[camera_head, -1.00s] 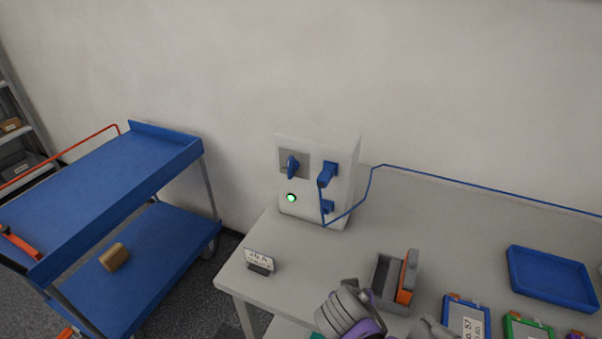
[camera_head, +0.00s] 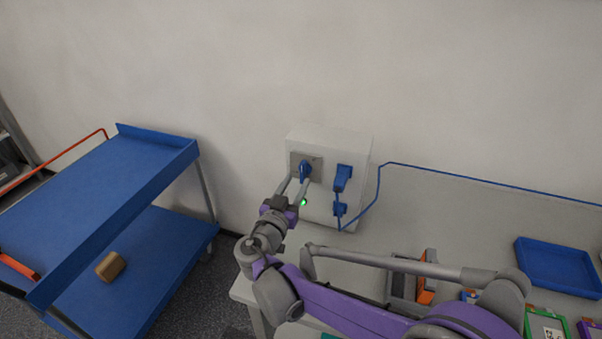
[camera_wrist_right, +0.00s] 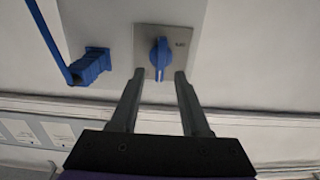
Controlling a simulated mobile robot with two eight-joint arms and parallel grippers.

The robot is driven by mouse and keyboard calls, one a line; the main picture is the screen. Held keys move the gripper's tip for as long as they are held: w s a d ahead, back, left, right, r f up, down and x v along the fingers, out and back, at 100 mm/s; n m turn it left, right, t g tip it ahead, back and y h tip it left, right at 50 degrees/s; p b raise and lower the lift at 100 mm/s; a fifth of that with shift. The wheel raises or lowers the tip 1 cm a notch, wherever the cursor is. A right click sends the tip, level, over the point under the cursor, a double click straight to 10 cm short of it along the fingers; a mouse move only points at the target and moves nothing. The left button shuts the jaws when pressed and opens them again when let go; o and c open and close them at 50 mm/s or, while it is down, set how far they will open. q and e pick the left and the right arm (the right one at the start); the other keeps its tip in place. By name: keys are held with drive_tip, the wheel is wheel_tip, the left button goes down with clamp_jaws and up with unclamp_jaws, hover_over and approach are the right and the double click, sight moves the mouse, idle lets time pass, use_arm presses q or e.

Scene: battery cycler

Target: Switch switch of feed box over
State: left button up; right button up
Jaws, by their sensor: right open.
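The feed box (camera_head: 322,205) is a white box on the table against the wall. Its switch (camera_head: 305,171) is a blue knob on a grey plate, at the upper left of the front. In the right wrist view the switch (camera_wrist_right: 160,53) stands upright on its plate. My right gripper (camera_head: 293,182) is open in front of the switch, its fingers pointing at it. In the wrist view the fingertips (camera_wrist_right: 159,73) lie on either side, just below the knob. Whether they touch it cannot be told. A green lamp (camera_head: 303,202) glows below the switch. My left gripper is not in view.
Blue plugs (camera_head: 343,178) with a blue cable sit right of the switch; the cable runs right along the wall. A grey holder with an orange part (camera_head: 427,290) and a blue tray (camera_head: 557,267) are on the table. A blue cart (camera_head: 120,190) stands left.

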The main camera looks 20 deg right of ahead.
sight(301, 173)
drive_tip(key=shift+x, duration=2.25)
drive_tip(key=shift+c, duration=0.3)
clamp_jaws()
